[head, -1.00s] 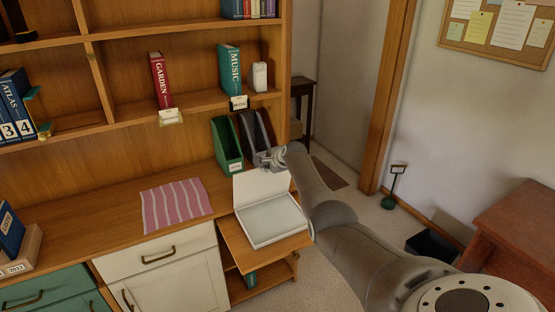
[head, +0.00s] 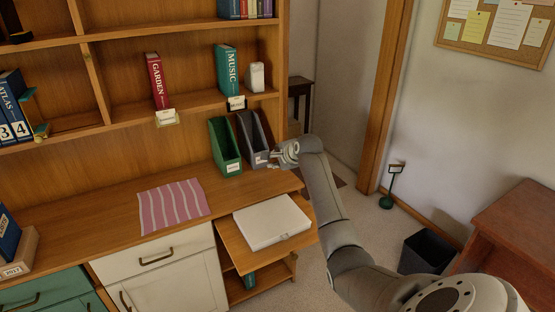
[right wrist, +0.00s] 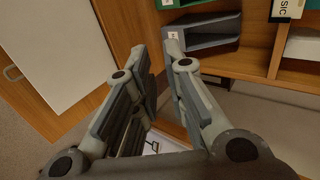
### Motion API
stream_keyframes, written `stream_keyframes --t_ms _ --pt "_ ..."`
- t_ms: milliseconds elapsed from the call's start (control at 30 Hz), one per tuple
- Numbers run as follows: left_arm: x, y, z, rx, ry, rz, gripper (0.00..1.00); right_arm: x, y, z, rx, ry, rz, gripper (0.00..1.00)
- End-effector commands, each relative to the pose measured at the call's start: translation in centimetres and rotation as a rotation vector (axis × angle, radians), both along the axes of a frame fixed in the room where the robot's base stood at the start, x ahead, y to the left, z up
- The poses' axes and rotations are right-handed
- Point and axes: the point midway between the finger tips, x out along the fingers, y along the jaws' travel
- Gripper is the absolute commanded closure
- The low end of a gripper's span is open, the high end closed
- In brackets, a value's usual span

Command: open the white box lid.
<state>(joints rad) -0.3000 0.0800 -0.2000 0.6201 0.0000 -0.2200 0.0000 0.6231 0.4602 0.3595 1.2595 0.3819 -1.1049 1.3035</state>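The white box (head: 272,222) lies flat on the wooden pull-out board below the desk top, and its lid (head: 268,215) is down. A small clasp or tab shows on its front edge. In the right wrist view, the white box (right wrist: 60,50) fills the upper left as a plain white panel. My right gripper (head: 284,153) is above and behind the box, near the dark magazine file, apart from the lid. In the right wrist view, the fingers of my right gripper (right wrist: 157,50) have a gap between them with nothing held. My left gripper is not in view.
A green magazine file (head: 225,147) and a dark grey one (head: 252,140) stand at the back of the desk. A striped pink cloth (head: 173,206) lies left of the box. The pull-out board (head: 236,245) sticks out over an open lower shelf.

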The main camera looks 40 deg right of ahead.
Motion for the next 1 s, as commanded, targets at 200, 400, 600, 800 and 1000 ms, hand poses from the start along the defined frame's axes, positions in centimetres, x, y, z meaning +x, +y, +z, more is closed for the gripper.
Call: stream_keyframes --t_ms 200,400,600,800,1000 --pt "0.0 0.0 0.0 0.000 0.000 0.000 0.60 -1.2 0.3 0.9 0.000 -0.002 0.000 0.87" --pt "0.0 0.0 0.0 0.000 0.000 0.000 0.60 -1.3 0.4 1.1 0.001 -0.001 -0.001 0.87" --pt "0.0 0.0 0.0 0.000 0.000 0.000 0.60 -1.3 0.3 1.1 0.000 -0.001 0.000 0.87" --pt "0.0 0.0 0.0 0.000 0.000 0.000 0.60 -1.3 0.3 1.1 0.000 -0.002 0.000 0.87" --pt "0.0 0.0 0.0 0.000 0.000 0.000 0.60 -2.5 2.6 -1.6 -0.090 0.069 0.080 0.87"
